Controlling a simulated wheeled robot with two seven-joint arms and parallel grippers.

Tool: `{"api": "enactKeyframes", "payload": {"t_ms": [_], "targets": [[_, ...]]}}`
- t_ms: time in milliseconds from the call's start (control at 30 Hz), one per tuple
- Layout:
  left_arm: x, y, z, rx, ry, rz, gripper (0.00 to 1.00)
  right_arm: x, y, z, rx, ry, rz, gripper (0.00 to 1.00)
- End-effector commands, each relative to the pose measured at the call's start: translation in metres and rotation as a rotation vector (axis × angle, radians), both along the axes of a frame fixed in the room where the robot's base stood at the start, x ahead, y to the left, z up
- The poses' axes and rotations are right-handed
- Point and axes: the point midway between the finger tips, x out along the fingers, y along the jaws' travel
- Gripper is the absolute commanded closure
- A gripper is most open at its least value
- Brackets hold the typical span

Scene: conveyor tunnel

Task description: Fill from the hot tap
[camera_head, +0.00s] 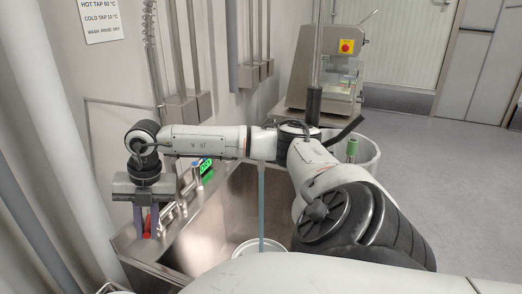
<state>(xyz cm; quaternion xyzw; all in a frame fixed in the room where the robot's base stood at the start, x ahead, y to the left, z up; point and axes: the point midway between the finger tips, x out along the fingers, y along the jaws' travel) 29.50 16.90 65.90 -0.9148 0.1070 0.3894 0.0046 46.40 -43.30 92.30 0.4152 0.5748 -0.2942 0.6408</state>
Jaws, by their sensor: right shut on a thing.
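My right gripper (147,229) points down at the left end of the metal sink (225,215). Its fingers are shut on the red tap handle (148,226). A blue tap handle (195,165) stands farther back on the same tap rail, beside a small green display (207,167). A blue-grey stream of water (262,205) runs straight down from behind my forearm into a round, pale-rimmed container (259,244) in the sink. The spout is hidden by my arm, and the water level cannot be made out. My left gripper is out of view.
A wall sign (100,18) reads hot tap 60 °C, cold tap 10 °C. Pipes and grey wall boxes line the left. A machine with a red stop button (346,46) stands behind, near a grey bin (367,158). The floor (450,190) at right is clear.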

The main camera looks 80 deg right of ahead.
Motion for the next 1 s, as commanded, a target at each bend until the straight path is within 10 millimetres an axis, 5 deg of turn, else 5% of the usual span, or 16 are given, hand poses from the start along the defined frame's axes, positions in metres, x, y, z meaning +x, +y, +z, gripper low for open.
{"api": "enactKeyframes", "payload": {"t_ms": [1000], "targets": [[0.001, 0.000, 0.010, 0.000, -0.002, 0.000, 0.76, 0.019, 0.004, 0.005, -0.007, -0.015, -0.158, 1.00]]}}
